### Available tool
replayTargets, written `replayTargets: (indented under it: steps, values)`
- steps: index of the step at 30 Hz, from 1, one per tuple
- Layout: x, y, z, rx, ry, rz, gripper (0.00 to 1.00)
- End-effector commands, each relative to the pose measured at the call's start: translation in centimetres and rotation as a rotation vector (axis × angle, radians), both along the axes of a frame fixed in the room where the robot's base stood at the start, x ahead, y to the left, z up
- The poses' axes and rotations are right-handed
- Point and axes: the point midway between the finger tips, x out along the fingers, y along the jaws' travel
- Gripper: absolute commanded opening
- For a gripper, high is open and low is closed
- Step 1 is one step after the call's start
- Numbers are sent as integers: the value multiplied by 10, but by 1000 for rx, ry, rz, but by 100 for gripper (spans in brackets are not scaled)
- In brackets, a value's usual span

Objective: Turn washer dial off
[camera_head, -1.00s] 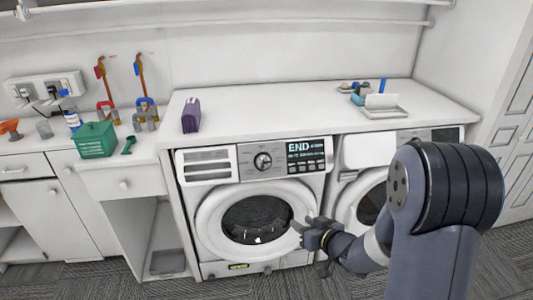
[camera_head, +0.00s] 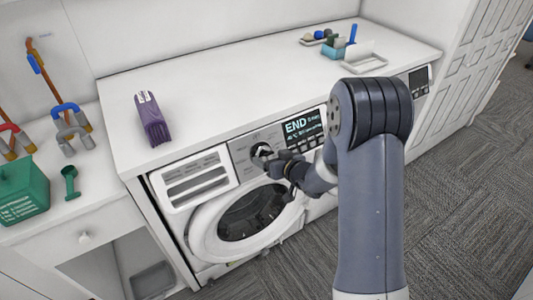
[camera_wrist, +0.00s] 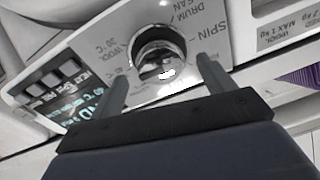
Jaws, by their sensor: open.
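The washer (camera_head: 205,215) stands under the white counter, its round door closed. Its display (camera_head: 303,127) reads END. The round silver dial (camera_head: 262,152) sits on the front panel left of the display. My gripper (camera_head: 272,161) is right at the dial in the head view and partly covers it. In the wrist view, the dial (camera_wrist: 158,53) lies ahead, between and just beyond the two spread fingertips of my gripper (camera_wrist: 162,80). The fingers are open with a gap on each side of the dial. Contact cannot be told. The dial's pointer mark is not clear.
A purple packet (camera_head: 152,118) stands on the counter (camera_head: 230,80) above the washer. A white tray (camera_head: 362,62) and small items lie at the far right. A green basket (camera_head: 22,190) is at the left. A second machine is partly behind my arm.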

Motion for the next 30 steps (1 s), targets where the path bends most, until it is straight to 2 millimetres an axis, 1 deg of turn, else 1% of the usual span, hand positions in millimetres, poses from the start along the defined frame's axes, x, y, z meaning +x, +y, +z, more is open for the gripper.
replayTargets:
  steps: [3,7,18,30]
  values:
    - [11,9,-5,0,0,2,77]
    - [19,14,-9,-1,1,0,77]
    - [21,16,-11,0,0,0,77]
    - [21,16,-11,0,0,0,44]
